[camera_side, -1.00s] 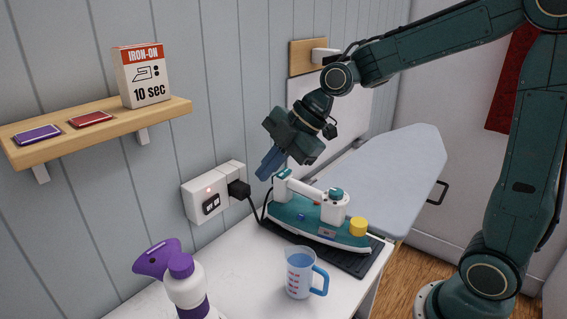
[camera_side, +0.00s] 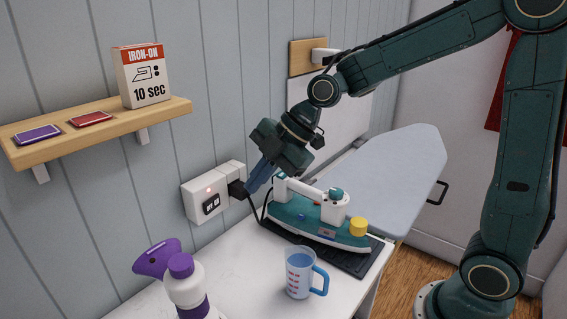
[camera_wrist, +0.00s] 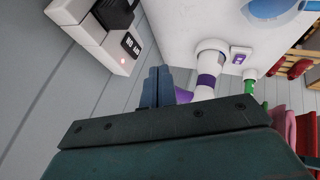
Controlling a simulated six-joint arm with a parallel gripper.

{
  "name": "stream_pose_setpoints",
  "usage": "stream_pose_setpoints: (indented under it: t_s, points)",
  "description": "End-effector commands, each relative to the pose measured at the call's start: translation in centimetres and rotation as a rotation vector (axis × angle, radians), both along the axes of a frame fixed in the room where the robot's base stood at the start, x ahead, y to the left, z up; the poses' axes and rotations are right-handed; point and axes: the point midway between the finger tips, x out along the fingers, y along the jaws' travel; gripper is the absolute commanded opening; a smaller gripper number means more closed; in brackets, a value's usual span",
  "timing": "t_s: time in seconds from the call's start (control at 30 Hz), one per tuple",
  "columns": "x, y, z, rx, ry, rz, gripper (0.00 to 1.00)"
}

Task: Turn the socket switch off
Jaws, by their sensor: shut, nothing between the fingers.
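The white wall socket (camera_side: 197,204) is on the grey panelled wall at the left, with a small red light lit on it. Its dark switch (camera_side: 211,204) sits low on the front face, and a black plug (camera_side: 238,190) is in its right part. In the wrist view the socket (camera_wrist: 91,37) is at upper left, with the switch (camera_wrist: 131,45) and red light showing. My gripper (camera_side: 250,189) is shut and empty, its blue fingers pointing down-left close to the plug, right of the switch. I cannot tell whether the fingertips touch the plug. The shut fingers also show in the wrist view (camera_wrist: 158,84).
A teal iron (camera_side: 310,220) stands on a black mat below my gripper, its cord running near the plug. A measuring jug (camera_side: 299,272) and purple-white spray bottle (camera_side: 185,284) stand on the white counter (camera_side: 240,270). A wooden shelf (camera_side: 170,108) is above left.

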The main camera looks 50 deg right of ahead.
Motion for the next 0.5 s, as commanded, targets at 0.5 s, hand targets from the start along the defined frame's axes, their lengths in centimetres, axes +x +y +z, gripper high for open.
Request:
stream_pose_setpoints:
  t_s: [0.5]
  points:
    - [2.9, 3.2, -5.8, 0.001, 0.003, 0.001, 0.0]
